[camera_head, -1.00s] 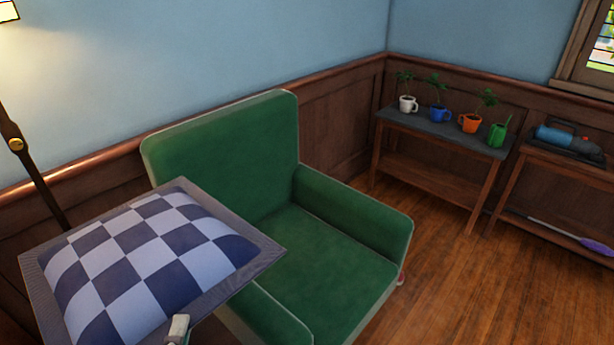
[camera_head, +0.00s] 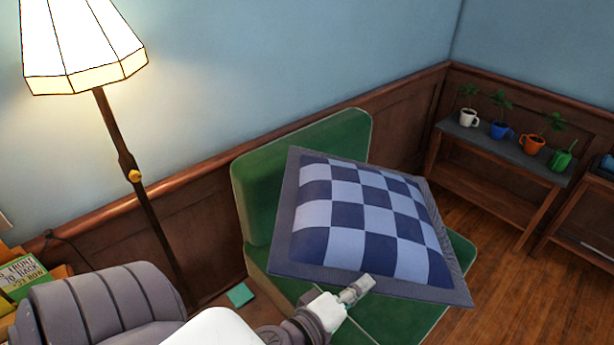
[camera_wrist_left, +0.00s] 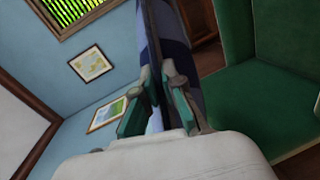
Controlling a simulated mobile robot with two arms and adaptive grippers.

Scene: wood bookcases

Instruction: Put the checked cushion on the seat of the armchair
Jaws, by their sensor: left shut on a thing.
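The checked cushion (camera_head: 365,220), blue and pale blue with a dark border, is held up in front of the green armchair (camera_head: 340,130) in the head view. It hides most of the seat and part of the backrest. My left gripper (camera_head: 358,290) is shut on the cushion's near edge. In the left wrist view, the gripper's fingers (camera_wrist_left: 160,105) pinch the cushion (camera_wrist_left: 172,50), seen edge-on, and the green armchair (camera_wrist_left: 265,100) is to the right. I cannot tell whether the cushion touches the chair. My right gripper is not in view.
A lit floor lamp (camera_head: 128,160) stands left of the armchair. Books (camera_head: 25,275) are at the lower left, and a small teal item (camera_head: 240,295) lies nearby. A side table (camera_head: 505,150) with potted plants stands at the right wall. Wood floor (camera_head: 495,220) is clear between.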

